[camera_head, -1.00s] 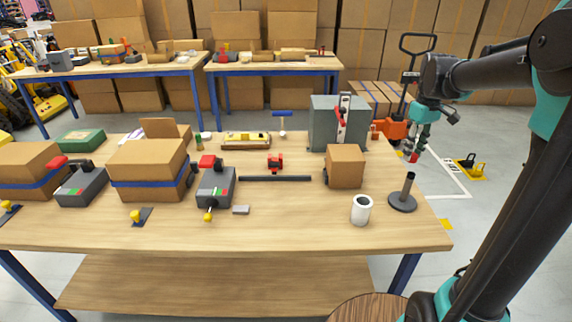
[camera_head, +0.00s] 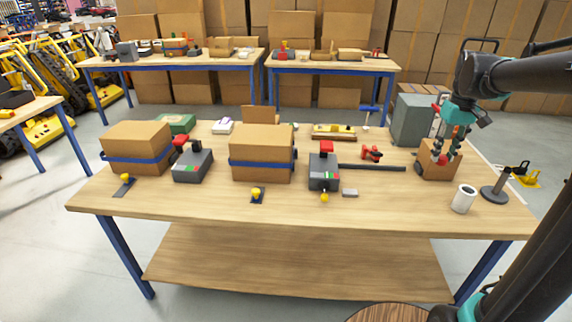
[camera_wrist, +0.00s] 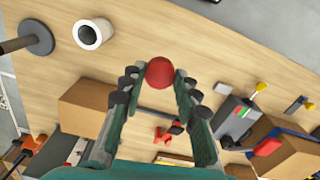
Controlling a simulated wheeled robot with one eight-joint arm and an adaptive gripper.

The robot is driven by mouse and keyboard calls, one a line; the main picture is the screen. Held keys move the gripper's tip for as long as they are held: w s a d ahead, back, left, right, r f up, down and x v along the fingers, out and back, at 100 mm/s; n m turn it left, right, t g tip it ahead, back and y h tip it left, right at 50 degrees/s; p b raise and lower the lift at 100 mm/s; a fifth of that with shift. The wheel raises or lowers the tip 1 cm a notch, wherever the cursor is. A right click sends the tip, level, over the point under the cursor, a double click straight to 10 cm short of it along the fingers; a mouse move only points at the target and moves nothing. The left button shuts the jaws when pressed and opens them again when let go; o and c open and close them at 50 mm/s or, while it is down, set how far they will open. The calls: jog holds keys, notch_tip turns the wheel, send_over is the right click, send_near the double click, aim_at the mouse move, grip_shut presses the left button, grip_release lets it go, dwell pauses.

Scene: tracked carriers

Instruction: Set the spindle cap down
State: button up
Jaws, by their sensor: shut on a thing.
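My gripper (camera_head: 447,152) is shut on the spindle cap (camera_head: 442,161), a small red rounded piece. The cap also shows between the fingertips in the wrist view (camera_wrist: 160,71). The gripper holds it above the table (camera_head: 300,212), in front of a small cardboard box (camera_head: 431,172) in the head view. The dark spindle stand (camera_head: 494,194), a round base with an upright post, is to the right of the gripper. It lies at the upper left in the wrist view (camera_wrist: 36,37), with no cap on its post.
A white cup (camera_head: 463,200) stands beside the spindle stand. A black bar (camera_head: 372,167), a red clamp (camera_head: 372,153) and a grey red-topped device (camera_head: 323,172) lie further left. Strapped boxes (camera_head: 262,165) fill the left side. The front strip of table is mostly clear.

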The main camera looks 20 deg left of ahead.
jog(key=shift+s+a, duration=0.25)
jog(key=shift+a, duration=0.1)
notch_tip(320, 180, down, 20)
grip_shut()
jog(key=o, duration=1.1)
grip_release()
jog(key=shift+f, duration=0.1)
jog(key=shift+o, duration=0.2)
notch_tip(320, 180, up, 12)
jog(key=s+d+f+m+t, duration=0.2)
jog(key=s+f, duration=0.3)
jog(key=s, duration=0.6)
jog(key=s+d+f+m+t, duration=0.2)
jog(key=s+f, duration=0.4)
jog(key=s, duration=0.5)
jog(key=shift+s+d+m, duration=0.2)
jog(key=shift+m, duration=0.3)
